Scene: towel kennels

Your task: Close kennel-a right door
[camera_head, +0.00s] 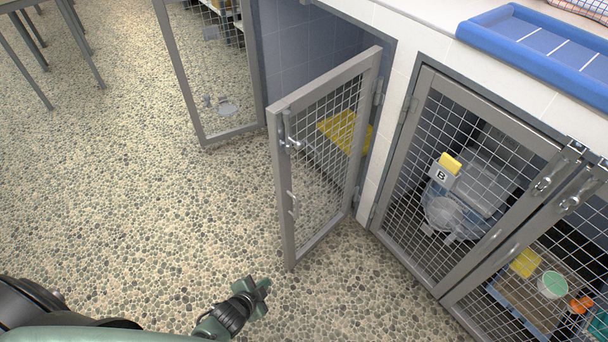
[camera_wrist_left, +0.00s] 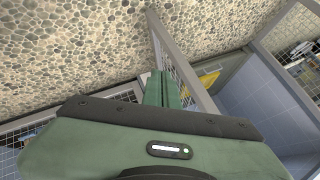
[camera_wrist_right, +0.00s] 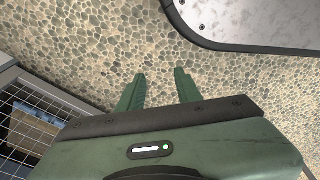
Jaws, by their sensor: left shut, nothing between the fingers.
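The right door (camera_head: 282,200) of the left kennel is a grey frame with wire mesh and a latch on its free edge. It stands swung out from the opening, hinged on the right side. Its frame also shows in the left wrist view (camera_wrist_left: 185,65). My left gripper (camera_head: 262,285) is shut and empty, in front of the door's lower free corner in the head view. In the left wrist view its fingers (camera_wrist_left: 162,88) overlap the door; I cannot tell if they touch. My right gripper (camera_wrist_right: 160,88) is open and empty above the pebbled floor, outside the head view.
The left kennel's other door (camera_head: 205,80) also stands open. A yellow towel (camera_head: 340,130) lies inside. The kennel marked B (camera_head: 425,85) at right has its mesh doors closed. A blue tray (camera_head: 545,55) sits on the counter. The floor at left is clear up to the table legs.

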